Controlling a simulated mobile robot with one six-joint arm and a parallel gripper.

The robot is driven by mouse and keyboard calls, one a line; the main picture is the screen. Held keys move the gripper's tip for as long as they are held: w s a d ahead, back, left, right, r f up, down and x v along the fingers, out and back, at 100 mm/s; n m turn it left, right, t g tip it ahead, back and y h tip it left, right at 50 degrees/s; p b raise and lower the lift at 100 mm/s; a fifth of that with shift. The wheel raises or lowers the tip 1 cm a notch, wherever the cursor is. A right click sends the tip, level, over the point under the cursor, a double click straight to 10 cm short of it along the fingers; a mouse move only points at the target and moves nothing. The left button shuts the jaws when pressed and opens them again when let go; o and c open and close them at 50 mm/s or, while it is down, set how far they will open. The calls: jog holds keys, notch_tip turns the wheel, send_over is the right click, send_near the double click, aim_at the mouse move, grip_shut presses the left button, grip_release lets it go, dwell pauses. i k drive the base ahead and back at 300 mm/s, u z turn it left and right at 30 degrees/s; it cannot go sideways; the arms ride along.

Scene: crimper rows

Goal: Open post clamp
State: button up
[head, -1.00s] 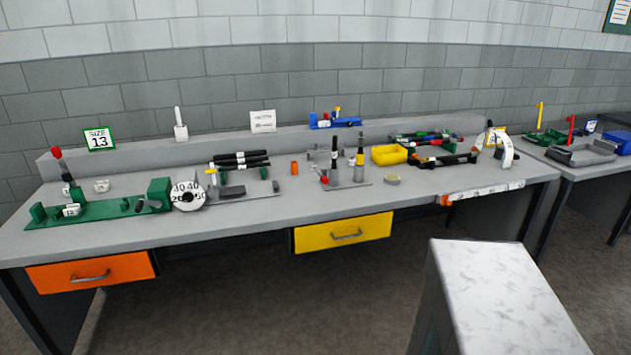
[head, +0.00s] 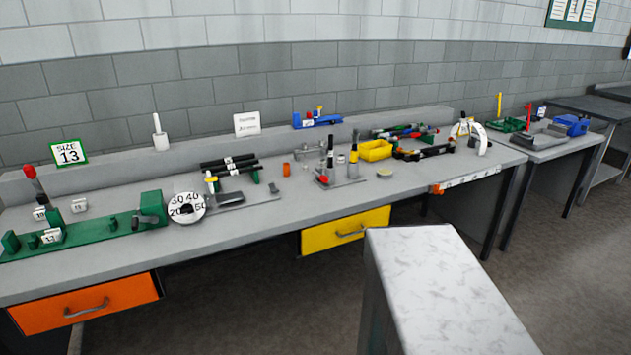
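My gripper is not in view. No part is clearly marked as the post clamp. In the middle of the long grey bench, a small grey base plate (head: 347,183) carries several upright posts. One is a black and yellow post (head: 353,158), and a dark post with a light lower part (head: 330,160) stands beside it. A small red part (head: 323,179) sits low at the front. These parts are too small to tell whether any clamp among them is open or shut.
A green fixture (head: 97,236) with a red-knobbed lever (head: 31,175) and a numbered white dial (head: 187,207) are on the left. A yellow bin (head: 375,150) is right of the posts. A marble-topped block (head: 440,290) stands in front of the bench. Floor (head: 560,270) shows clear at right.

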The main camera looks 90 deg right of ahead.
aim_at(323, 179)
jog(key=u, duration=0.4)
jog(key=k, duration=0.15)
jog(key=z, duration=3.3)
